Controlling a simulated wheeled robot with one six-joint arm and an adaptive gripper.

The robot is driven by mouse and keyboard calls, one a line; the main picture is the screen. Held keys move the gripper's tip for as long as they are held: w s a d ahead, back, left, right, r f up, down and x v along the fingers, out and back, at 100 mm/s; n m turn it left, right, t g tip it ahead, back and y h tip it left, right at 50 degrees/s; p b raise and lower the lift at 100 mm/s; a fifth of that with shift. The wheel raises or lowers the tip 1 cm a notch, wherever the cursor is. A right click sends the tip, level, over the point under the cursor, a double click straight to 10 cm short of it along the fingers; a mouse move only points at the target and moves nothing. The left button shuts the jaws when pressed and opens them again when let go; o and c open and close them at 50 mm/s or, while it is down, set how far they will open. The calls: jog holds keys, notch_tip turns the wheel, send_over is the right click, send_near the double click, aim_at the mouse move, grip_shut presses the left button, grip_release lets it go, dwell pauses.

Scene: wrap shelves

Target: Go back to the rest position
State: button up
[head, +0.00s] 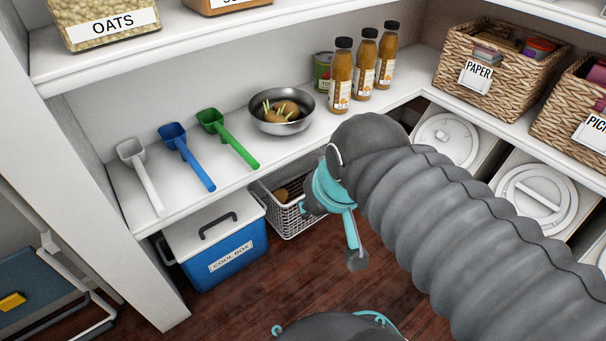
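My gripper (350,234) hangs in front of the shelf edge, over the dark wooden floor, at the end of my grey ribbed arm. One teal finger with a grey tip points down; the rest of the gripper is turned away or hidden by my arm, so its opening does not show. I see nothing held at the visible fingertip. Behind it in the picture is a wire basket (290,217) with brownish items, partly covered by the gripper.
The shelf holds white (138,172), blue (186,155) and green (226,137) scoops, a metal bowl (282,122) with potato-like items, a can (322,72) and three bottles (340,85). A blue cool box (222,252) stands below. Wicker baskets (488,95) are right.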

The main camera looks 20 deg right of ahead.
jog(key=shift+s, duration=0.1)
notch_tip(320, 180, up, 6)
jog(key=p, duration=0.6)
jog(key=shift+r, duration=0.15)
dwell(0.5)
